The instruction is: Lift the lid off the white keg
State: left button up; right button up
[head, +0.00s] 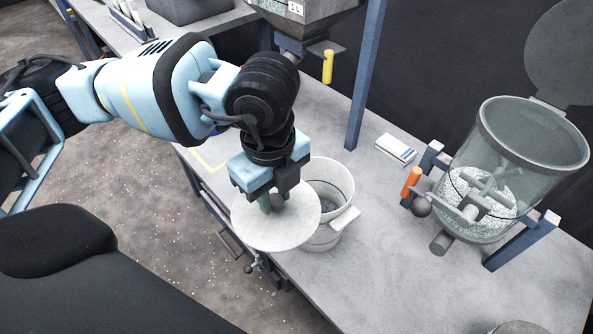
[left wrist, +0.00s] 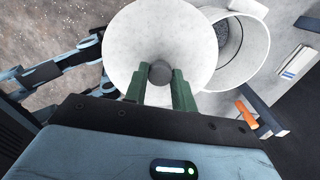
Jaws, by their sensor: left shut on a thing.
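The white keg (head: 341,191) stands on the grey bench, its top open on the right side. It also shows in the left wrist view (left wrist: 254,62) with its dark inside visible. The round white lid (head: 250,230) is off to the left of the keg's mouth, overlapping its left rim in the head view. My left gripper (head: 271,203) is above the lid, its green fingers shut on the lid's dark round knob (left wrist: 160,72). The lid looks raised from the keg; whether its edge still touches the rim I cannot tell. My right gripper is not in view.
A clear drum (head: 528,140) with pale granules and an orange handle (head: 411,181) stands at the right. A small white box (head: 395,149) lies behind the keg. A blue post (head: 366,75) and a hopper with a yellow handle (head: 328,66) are at the back. Bench in front is clear.

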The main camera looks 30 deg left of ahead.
aim_at(260, 222)
pick_arm(q)
jog(key=shift+s+a+r, duration=0.1)
jog(key=shift+s+a, duration=0.15)
jog(key=shift+s, duration=0.65)
jog(key=shift+s+a+r, duration=0.1)
jog(key=shift+s+a, duration=0.1)
jog(key=shift+s, duration=0.7)
